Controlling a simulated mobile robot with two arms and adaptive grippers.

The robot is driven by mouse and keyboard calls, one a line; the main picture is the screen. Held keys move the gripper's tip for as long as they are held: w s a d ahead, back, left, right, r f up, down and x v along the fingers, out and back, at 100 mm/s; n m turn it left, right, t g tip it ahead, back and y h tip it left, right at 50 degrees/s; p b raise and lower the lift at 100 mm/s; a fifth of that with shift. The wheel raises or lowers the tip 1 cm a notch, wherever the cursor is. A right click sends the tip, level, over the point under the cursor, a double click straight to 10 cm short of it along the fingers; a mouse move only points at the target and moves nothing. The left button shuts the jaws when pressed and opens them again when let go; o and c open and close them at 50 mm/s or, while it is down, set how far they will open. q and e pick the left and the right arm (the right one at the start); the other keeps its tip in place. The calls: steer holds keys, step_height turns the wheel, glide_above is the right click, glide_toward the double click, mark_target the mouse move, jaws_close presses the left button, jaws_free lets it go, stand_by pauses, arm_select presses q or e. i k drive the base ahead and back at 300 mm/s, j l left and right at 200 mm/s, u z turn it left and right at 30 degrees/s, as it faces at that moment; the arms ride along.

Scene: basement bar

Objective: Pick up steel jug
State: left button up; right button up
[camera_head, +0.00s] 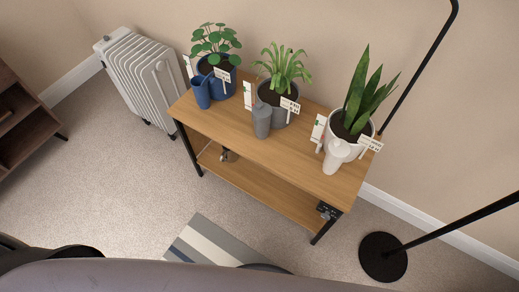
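A grey jug-like vessel (262,122) stands upright on the wooden table (215,120), in front of a grey pot (288,108) with a leafy plant; it is the closest match to a steel jug, but I cannot tell its material. A blue vessel (202,92) stands in front of a blue pot to its left. A white vessel (337,155) stands in front of a white pot to its right. Neither gripper is in view; only parts of my own body show along the bottom edge.
Small labels stand by the pots. The table's lower shelf (265,188) holds small dark items, partly hidden. A white radiator (140,75) stands at the left, and a black lamp base (383,257) at the lower right. A striped mat (205,245) lies on open carpet before the table.

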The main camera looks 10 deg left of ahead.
mark_target(230, 157)
steer(key=j+z, duration=0.4)
steer(key=j, duration=0.15)
steer(key=j+z, duration=0.45)
steer(key=j, duration=0.15)
steer(key=j+z, duration=0.4)
steer(key=j, duration=0.15)
steer(key=k, duration=0.05)
